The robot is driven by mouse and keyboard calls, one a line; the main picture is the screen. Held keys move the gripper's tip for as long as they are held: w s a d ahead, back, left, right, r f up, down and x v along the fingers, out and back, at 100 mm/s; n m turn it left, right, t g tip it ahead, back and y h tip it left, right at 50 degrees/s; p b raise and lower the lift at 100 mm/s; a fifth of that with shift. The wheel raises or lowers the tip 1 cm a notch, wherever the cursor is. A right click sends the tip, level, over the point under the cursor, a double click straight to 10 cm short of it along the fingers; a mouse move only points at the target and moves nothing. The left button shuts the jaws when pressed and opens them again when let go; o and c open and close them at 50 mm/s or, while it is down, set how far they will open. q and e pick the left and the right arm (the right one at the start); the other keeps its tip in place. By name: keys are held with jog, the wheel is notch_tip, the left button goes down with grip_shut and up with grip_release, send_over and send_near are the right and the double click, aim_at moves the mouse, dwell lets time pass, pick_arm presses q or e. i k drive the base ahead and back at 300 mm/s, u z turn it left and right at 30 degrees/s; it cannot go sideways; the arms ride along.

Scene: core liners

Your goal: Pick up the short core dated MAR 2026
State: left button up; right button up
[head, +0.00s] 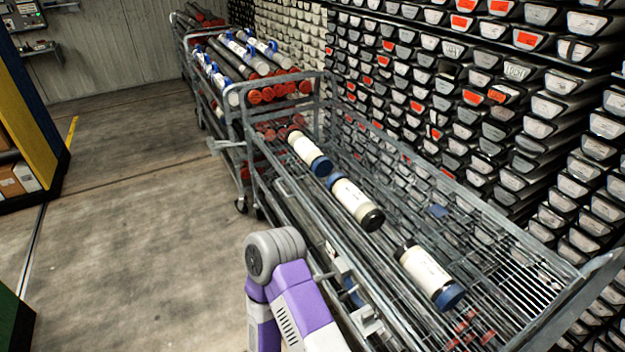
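Three short cores lie in a row on the top wire shelf of the near cart. The far core (304,149) is white with a blue cap at its near end and a reddish cap at its far end. The middle core (352,199) has a blue cap at its far end and a black cap at its near end. The near core (424,268) has a black cap at its far end and a blue cap at its near end. Their label print is too small to read, so I cannot tell which is dated MAR 2026. Neither gripper is in view.
The near cart's metal rail (450,178) surrounds the shelf. Red-capped items (470,328) show below it. A second cart with long cores (250,60) stands behind. A wall of labelled trays (480,95) is at the right. The floor (140,200) left is clear.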

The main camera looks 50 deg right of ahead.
aim_at(371, 217)
jog(key=i, duration=2.1)
jog(key=z, duration=3.15)
